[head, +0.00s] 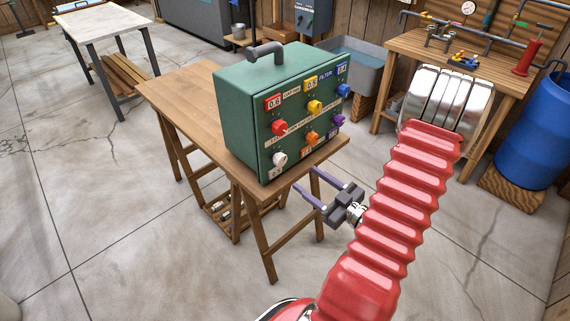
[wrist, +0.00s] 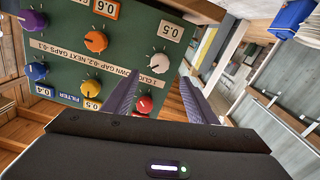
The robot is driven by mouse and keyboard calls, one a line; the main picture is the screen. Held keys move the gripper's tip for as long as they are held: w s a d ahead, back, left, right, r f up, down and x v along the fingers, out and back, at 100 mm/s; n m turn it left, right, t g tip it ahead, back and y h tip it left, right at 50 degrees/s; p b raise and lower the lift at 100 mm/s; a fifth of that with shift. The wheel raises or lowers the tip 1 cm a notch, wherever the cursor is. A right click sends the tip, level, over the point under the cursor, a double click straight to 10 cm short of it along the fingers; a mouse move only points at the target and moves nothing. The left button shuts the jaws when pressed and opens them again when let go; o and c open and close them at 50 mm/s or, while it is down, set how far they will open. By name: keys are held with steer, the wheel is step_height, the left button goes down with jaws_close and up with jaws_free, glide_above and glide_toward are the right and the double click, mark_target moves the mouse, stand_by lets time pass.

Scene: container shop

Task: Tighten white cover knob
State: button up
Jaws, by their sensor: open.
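The white knob (head: 279,159) is at the lower left of the green box's front face in the head view. In the wrist view the white knob (wrist: 159,63) shows just beyond the fingertips, between their lines, near a 0.5 label. My gripper (head: 305,178) is open and empty, below and to the right of the white knob, apart from it. Its two purple fingers (wrist: 158,80) point toward the panel in the wrist view. The green box (head: 240,125) stands upright on a wooden table (head: 190,98).
Red (head: 280,128), yellow (head: 314,106), blue (head: 344,90), orange (head: 312,138) and purple (head: 338,121) knobs share the panel. The table edge lies close below the panel. A workbench (head: 410,45) and blue barrel (head: 530,130) stand at right. Floor in front is clear.

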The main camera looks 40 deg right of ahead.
mark_target(283, 162)
steer(key=shift+w+a, duration=0.15)
steer(key=shift+w, duration=5.15)
steer(key=c, duration=1.1)
